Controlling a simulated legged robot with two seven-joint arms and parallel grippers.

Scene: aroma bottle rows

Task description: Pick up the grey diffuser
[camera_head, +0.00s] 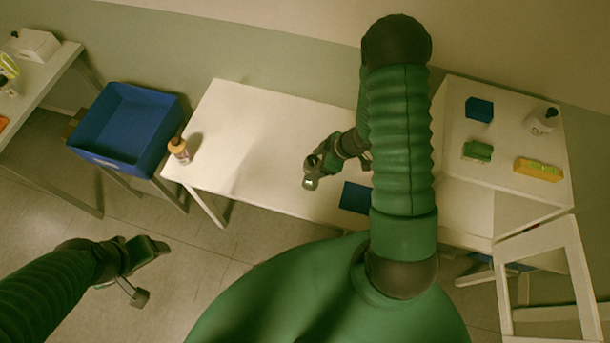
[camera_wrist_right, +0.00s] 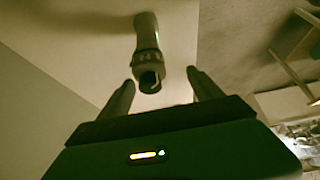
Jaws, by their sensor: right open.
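A grey cylindrical thing with a ribbed collar and a dark open end, which looks like the grey diffuser (camera_wrist_right: 150,55), shows in the right wrist view over the white table. My right gripper (camera_head: 318,168) is open above the middle of the table. In the right wrist view its two fingers stand either side of the diffuser's near end, with visible gaps. In the head view the diffuser is hard to tell apart from the gripper. My left gripper (camera_head: 143,270) is at the lower left over the floor, its fingers apart and empty.
A brown bottle (camera_head: 179,151) stands at the left end of the white table (camera_head: 255,115). A blue bin (camera_head: 118,157) is left of it. A side table at right (camera_head: 505,185) holds a blue box, a white bottle, a green sponge and a yellow one. A dark blue item (camera_head: 355,197) lies near the front.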

